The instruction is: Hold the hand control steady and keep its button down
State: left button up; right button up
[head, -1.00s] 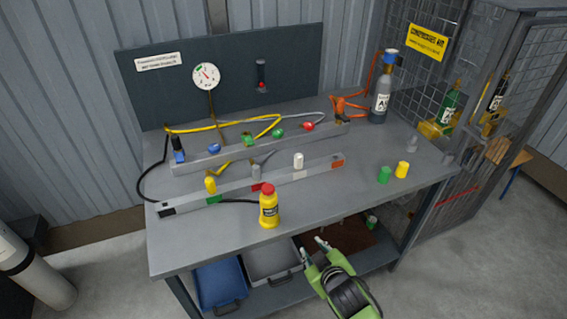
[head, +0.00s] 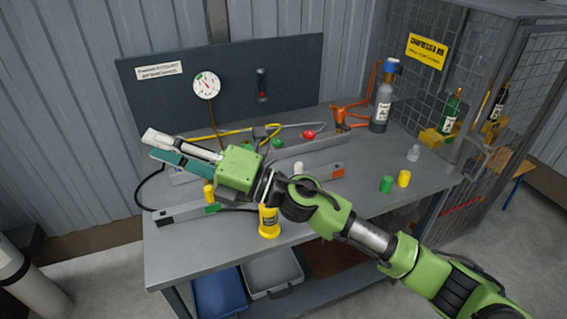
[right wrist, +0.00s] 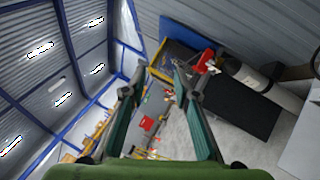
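My right gripper (head: 150,146) reaches across the bench from the right, its fingers pointing left. In the right wrist view its two fingers (right wrist: 157,82) stand apart with nothing between them. I cannot tell for sure which thing is the hand control. A dark handheld unit with a red spot (head: 262,84) is on the back panel, away from the gripper. A yellow labelled bottle-shaped body (head: 269,222) stands at the bench's front; my right arm hides its top, and a black cable runs towards it. My left gripper is not in view.
The grey bench (head: 200,262) carries rails with coloured fittings, partly behind my arm. A pressure gauge (head: 206,85) is on the back panel. A grey bottle (head: 382,106) and green (head: 386,184) and yellow (head: 404,178) caps stand at the right. The front right of the bench is mostly clear.

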notch_tip(320, 180, down, 8)
jog(key=s+d+n+g+h, duration=0.1)
jog(key=n+g+h, duration=0.6)
jog(key=n, duration=0.4)
pick_arm(q)
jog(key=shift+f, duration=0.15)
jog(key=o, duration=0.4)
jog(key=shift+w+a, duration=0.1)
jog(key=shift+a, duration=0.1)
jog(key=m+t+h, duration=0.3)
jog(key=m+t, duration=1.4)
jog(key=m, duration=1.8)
send_near(268, 223)
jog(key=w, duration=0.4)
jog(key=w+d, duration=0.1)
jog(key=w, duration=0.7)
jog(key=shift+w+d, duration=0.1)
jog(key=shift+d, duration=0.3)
pick_arm(e)
jog(key=w+d+f+n+t+h, duration=0.1)
jog(key=w+d+h, duration=0.3)
jog(key=d, duration=0.6)
jog(key=w+d+f+n+t+h, duration=0.1)
jog(key=w+d+h, duration=0.3)
jog(key=d, duration=0.6)
jog(key=shift+w+d+f+t+h, duration=0.15)
jog(key=shift+w+f+t+h, duration=0.2)
jog(key=shift+h, duration=0.45)
